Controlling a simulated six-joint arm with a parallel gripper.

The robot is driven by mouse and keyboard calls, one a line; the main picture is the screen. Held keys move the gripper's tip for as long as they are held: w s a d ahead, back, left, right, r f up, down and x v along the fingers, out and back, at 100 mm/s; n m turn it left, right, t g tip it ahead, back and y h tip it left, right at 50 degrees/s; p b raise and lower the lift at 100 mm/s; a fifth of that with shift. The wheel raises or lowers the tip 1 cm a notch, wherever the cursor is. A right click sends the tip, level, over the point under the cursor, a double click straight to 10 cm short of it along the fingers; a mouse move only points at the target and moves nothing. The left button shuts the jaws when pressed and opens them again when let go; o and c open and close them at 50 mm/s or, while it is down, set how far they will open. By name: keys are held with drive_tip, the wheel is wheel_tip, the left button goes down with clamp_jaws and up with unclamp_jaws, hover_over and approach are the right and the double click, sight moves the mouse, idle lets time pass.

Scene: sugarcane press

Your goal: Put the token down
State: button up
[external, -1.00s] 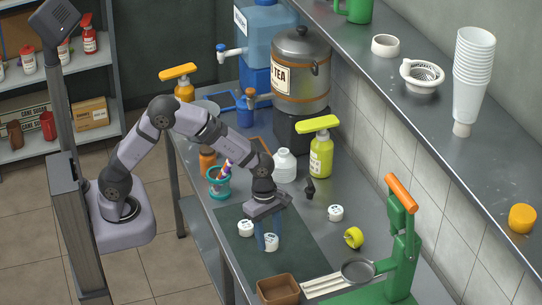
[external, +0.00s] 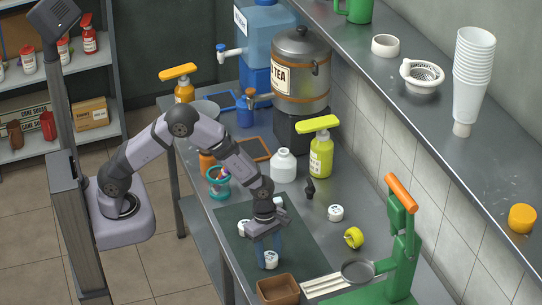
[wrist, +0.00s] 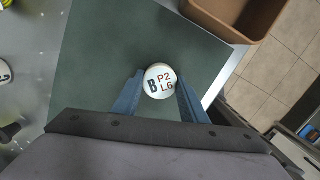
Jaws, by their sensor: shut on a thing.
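My gripper (wrist: 160,92) is shut on a round white token (wrist: 160,80) marked B, P2 and L6. The token also shows in the external view (external: 271,260), low between my blue fingertips, over the front part of the dark green mat (external: 300,252). I cannot tell whether its underside touches the mat. Another white token (external: 242,229) sits on the mat to the left, partly behind my gripper. A third white token (external: 336,213) lies on the metal table right of the mat. A white piece (external: 278,202) shows just behind my wrist.
A brown open box (external: 278,289) stands close in front of the held token, and in the wrist view it is at upper right (wrist: 230,20). The green press (external: 400,250) and yellow tape roll (external: 353,238) are to the right. Bottles stand behind.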

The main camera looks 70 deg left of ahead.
sight(266, 253)
drive_tip(key=shift+f, duration=0.1)
drive_tip(key=o, duration=1)
drive_tip(key=shift+o, duration=0.2)
wheel_tip(266, 253, up, 12)
drive_tip(key=a+b, duration=0.1)
drive_tip(key=b, duration=0.1)
drive_tip(key=s+a+f+m+y, duration=0.1)
drive_tip(key=s+a+f+m, duration=0.1)
drive_tip(key=s+a+m, duration=1.5)
drive_tip(key=s+m, duration=0.1)
drive_tip(key=m, duration=0.3)
drive_tip(key=shift+s+a+m, duration=0.25)
drive_tip(key=shift+a+m, duration=0.05)
drive_tip(key=shift+a, duration=0.1)
drive_tip(key=shift+o, duration=0.5)
